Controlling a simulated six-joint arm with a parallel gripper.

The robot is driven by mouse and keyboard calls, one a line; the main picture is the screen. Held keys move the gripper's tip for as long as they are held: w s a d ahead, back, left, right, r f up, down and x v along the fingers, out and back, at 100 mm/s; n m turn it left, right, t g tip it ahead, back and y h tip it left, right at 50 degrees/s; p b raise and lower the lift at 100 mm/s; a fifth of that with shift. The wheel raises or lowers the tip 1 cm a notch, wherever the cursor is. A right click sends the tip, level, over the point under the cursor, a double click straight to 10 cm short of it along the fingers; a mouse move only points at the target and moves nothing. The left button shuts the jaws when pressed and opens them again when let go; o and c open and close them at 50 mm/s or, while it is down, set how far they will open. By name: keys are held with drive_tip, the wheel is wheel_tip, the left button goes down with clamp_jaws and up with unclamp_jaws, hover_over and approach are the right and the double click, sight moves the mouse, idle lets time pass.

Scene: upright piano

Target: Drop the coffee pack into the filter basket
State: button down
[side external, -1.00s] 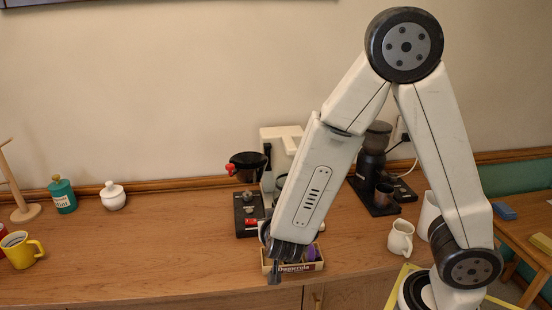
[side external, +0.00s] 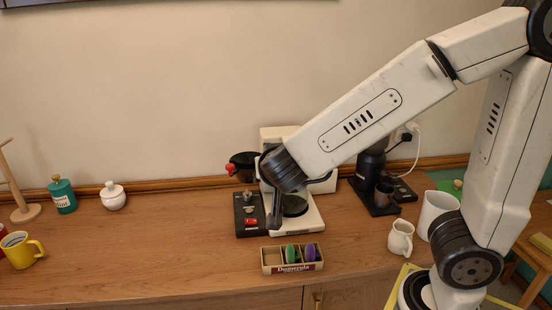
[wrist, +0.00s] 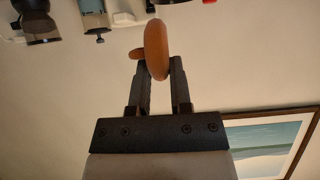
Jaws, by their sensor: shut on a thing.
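My gripper (wrist: 160,66) is shut on an orange-brown coffee pack (wrist: 156,42), a rounded disc standing edge-on between the fingertips in the wrist view. In the side view my gripper (side external: 274,222) points down in front of the coffee maker, and the pack cannot be made out there. The black filter basket (side external: 243,162) with a red handle sits at the left of the white coffee maker (side external: 308,215), behind and left of my gripper, apart from it. The inside of the basket is hidden.
A divided box (side external: 268,270) with a green pack (side external: 291,254) and a purple pack (side external: 310,252) lies in front. A black grinder (side external: 371,165) and a cream jug (side external: 400,238) stand at right.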

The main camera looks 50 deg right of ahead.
wheel_tip(320, 180, up, 6)
drive_tip(key=shift+r, duration=0.2)
drive_tip(key=shift+w+r, duration=0.1)
drive_tip(key=shift+r, duration=0.15)
drive_tip(key=w+d+r+m+g+h, duration=0.25)
drive_tip(key=w+d+m+g, duration=0.2)
drive_tip(key=w, duration=0.55)
drive_tip(key=w+d+f+m+g+h, duration=0.1)
drive_tip(key=w+d+f+m+g, duration=0.3)
drive_tip(key=w+d, duration=0.4)
drive_tip(key=shift+s+d+f+m, duration=0.15)
drive_tip(key=shift+d+f, duration=0.05)
drive_tip(key=shift+f, duration=0.75)
drive_tip(key=shift+s+d+f+m, duration=0.1)
drive_tip(key=shift+d+f, duration=0.05)
drive_tip(key=shift+f, duration=0.8)
drive_tip(key=shift+f, duration=0.15)
drive_tip(key=shift+f, duration=2.85)
